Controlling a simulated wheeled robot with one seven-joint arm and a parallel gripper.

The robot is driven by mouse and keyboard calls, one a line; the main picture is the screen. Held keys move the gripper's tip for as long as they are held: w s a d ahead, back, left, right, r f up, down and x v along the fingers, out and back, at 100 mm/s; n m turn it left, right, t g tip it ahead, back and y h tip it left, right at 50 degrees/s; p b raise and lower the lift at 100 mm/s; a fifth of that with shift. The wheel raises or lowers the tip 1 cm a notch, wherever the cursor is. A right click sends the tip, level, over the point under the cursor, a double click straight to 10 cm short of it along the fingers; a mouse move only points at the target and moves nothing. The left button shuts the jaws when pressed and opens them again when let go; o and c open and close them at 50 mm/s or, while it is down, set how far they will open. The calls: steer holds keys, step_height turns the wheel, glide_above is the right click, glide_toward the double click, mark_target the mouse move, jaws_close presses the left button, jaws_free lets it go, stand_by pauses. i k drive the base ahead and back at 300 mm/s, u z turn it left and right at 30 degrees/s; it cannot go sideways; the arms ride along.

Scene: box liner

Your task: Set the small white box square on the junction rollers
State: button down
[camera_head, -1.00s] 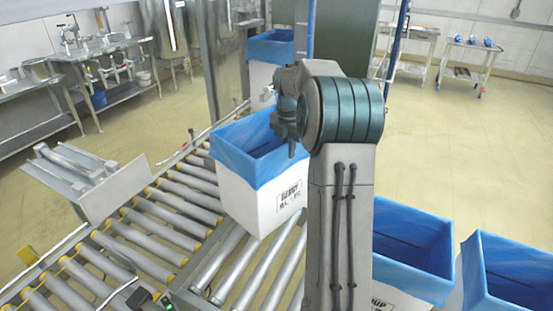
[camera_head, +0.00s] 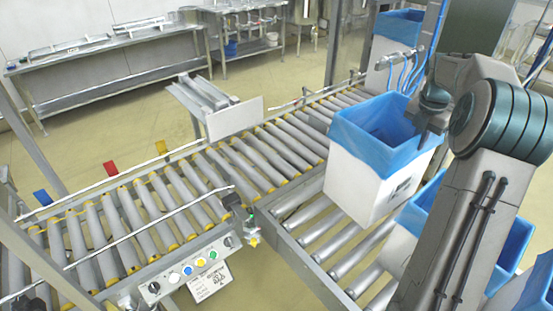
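The small white box (camera_head: 352,186) has a blue liner folded over its rim and dark print on one side. It stands upright at the junction rollers (camera_head: 310,215), right of centre, and looks turned at an angle to them. My gripper (camera_head: 428,125) is at the box's right rim, pointing down by the liner. Its fingertips are small and partly hidden there, so I cannot tell whether it grips the wall.
A roller line (camera_head: 150,205) runs left, with a button panel (camera_head: 185,270) at its front. A metal plate stop (camera_head: 234,119) stands behind the rollers. Another blue-lined box (camera_head: 395,55) is at the back. More lined boxes stand at right, partly behind my arm.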

mark_target(288, 146)
steer(key=u, duration=0.65)
steer(key=i, duration=1.25)
steer(key=z, duration=0.5)
